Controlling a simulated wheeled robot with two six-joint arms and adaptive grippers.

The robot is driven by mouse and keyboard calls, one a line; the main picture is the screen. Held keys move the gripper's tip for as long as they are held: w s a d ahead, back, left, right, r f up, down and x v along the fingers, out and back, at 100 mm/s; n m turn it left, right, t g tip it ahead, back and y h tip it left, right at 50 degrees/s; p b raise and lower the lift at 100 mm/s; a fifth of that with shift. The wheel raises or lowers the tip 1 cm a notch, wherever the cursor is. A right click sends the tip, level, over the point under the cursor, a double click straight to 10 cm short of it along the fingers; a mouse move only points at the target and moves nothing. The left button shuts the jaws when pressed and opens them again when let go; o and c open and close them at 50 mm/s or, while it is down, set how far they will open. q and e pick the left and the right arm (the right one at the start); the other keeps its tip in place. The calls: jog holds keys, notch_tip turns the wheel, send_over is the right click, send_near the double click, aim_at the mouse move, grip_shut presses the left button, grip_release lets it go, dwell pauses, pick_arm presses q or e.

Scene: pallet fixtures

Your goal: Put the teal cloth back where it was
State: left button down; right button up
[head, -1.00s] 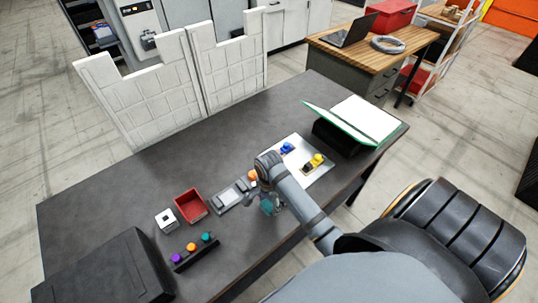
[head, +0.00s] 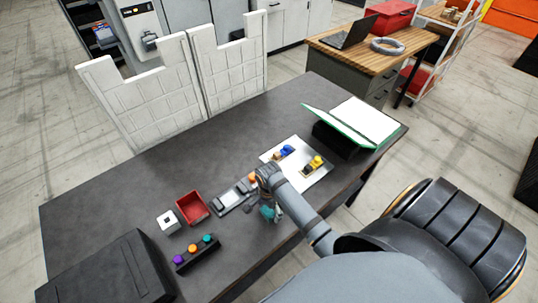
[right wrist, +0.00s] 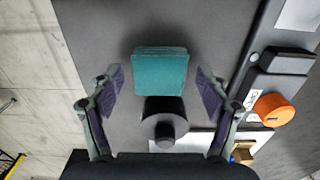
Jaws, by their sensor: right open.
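The teal cloth (right wrist: 160,72) is a folded square in the right wrist view. It lies on the dark table, between and just ahead of the fingers of my right gripper (right wrist: 159,80). These fingers are spread apart, with a gap on both sides of the cloth. In the head view the cloth (head: 267,213) shows as a small teal patch under my right gripper (head: 270,208), partly hidden by it. A dark round thing with a knob (right wrist: 164,128) is beside the cloth. My left gripper is not in view.
A grey device with an orange knob (right wrist: 273,109) is close on the right of the wrist view. A white board (head: 303,178) with blue and yellow pieces lies near. A red bin (head: 193,207), a white block (head: 168,222) and a black strip with coloured knobs (head: 197,256) stand left.

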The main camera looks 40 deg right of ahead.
aim_at(269, 210)
notch_tip(269, 210, up, 12)
jog(key=shift+r+b, duration=0.15)
jog(key=shift+b, duration=0.15)
dwell(0.5)
